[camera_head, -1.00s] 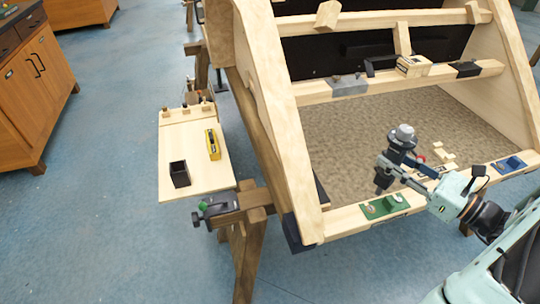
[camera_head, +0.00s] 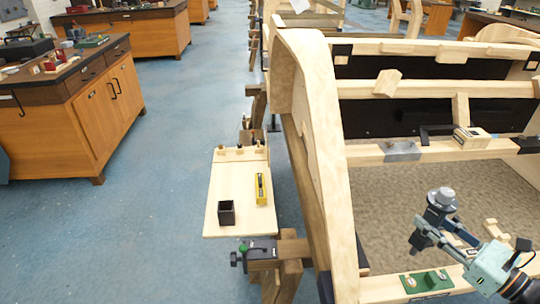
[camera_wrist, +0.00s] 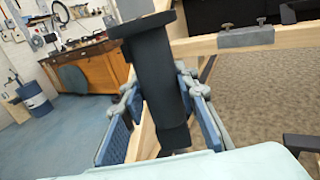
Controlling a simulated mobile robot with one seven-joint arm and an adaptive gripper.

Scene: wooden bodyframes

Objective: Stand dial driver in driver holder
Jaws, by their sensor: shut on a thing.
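The dial driver (camera_head: 440,206) has a dark body and a grey round cap on top, and stands roughly upright in my gripper (camera_head: 436,228). My gripper is shut on it, above the wooden frame's front part. In the wrist view the driver (camera_wrist: 156,82) shows as a thick black cylinder between the blue finger pads (camera_wrist: 160,118). The driver holder looks to be the open, black square cup (camera_head: 226,213) on the light wooden board at left, well apart from my gripper. Its inside is dark.
A yellow level-like tool (camera_head: 262,189) lies beside the cup on the board (camera_head: 232,177). A tall wooden side panel (camera_head: 320,150) rises between the board and my arm. A green plate (camera_head: 427,282) sits on the front rail. Blue floor is clear at left.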

